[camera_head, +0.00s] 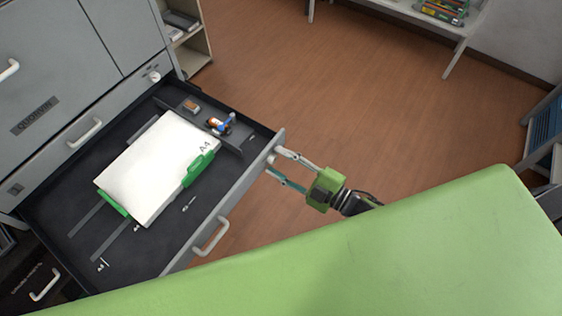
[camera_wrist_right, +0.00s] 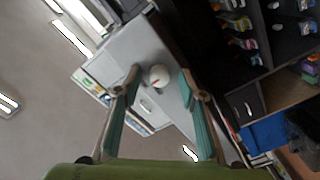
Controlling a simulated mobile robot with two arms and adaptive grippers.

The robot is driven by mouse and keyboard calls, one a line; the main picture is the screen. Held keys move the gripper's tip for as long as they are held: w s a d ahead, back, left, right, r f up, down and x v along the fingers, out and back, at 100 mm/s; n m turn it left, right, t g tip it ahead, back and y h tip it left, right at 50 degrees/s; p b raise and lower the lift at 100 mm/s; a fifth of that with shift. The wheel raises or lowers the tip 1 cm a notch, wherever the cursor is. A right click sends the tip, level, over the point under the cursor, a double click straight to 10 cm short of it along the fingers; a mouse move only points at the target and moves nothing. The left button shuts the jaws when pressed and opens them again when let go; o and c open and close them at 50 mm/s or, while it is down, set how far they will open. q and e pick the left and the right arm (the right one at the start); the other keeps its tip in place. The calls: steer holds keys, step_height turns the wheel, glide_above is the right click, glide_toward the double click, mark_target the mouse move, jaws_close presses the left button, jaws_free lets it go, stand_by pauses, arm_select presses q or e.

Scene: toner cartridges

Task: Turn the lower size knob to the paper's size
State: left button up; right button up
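The lower size knob (camera_head: 271,158) is a small pale round knob on the front of the open drawer (camera_head: 232,190), near its right corner. In the right wrist view the white knob (camera_wrist_right: 157,77) shows a short red mark. My right gripper (camera_head: 274,161) is open, with its two fingertips either side of the knob; whether they touch it I cannot tell. A white paper stack (camera_head: 150,170) marked "A4" lies in the drawer between green guides (camera_head: 199,168). The sizes around the knob are too small to read. My left gripper is not in view.
Another knob (camera_head: 153,76) sits on the closed drawer front above. The open drawer also holds a small figurine (camera_head: 221,125), a brown block (camera_head: 191,106) and small loose pieces. The wooden floor (camera_head: 330,90) beyond the drawer is clear. A white table (camera_head: 455,28) stands at the back.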

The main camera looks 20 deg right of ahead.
steer(key=shift+s+d, duration=0.15)
steer(key=v, duration=1.1)
steer(key=shift+s+d, duration=0.25)
